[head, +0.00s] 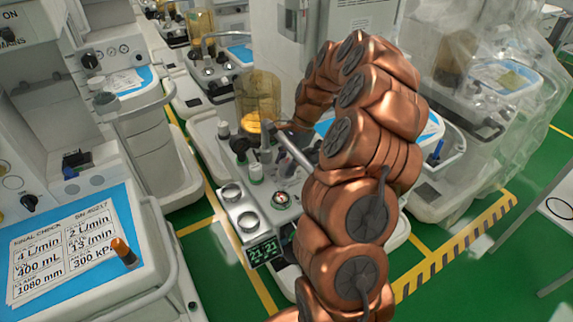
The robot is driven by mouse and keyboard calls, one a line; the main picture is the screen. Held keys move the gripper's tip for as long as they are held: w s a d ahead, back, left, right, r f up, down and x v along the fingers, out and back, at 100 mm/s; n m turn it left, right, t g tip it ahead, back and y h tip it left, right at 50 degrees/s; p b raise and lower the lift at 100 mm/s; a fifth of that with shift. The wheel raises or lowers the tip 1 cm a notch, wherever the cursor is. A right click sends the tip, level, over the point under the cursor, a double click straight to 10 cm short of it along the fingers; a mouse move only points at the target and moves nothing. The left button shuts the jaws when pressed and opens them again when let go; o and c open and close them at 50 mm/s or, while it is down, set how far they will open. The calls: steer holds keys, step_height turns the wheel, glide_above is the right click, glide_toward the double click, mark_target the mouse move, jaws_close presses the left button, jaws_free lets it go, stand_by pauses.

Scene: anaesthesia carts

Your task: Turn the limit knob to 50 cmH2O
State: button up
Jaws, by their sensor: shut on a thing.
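My copper arm arches over the middle cart (207,150) in the head view. My gripper (268,129) is small and dark at the arm's far end, just in front of the amber canister (258,92). It is shut at the top of a grey upright post (266,153), where the limit knob appears to be. The knob itself is mostly hidden by the gripper, and its scale and setting cannot be read.
A metal tube (294,152) runs close beside the gripper. Two round metal ports (231,194) and a green "21 21" display (264,252) are at the cart's front. A cart with a blue label sheet (75,245) stands left; plastic-covered carts (480,95) stand right. Green floor shows between.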

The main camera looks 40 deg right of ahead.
steer(key=shift+m+t, duration=0.3)
steer(key=shift+m, duration=0.6)
steer(key=o, duration=1.1)
steer(key=shift+o, duration=0.2)
steer(key=shift+r, duration=0.1)
steer(key=v, duration=1.1)
steer(key=shift+r, duration=0.4)
steer(key=shift+s, duration=0.1)
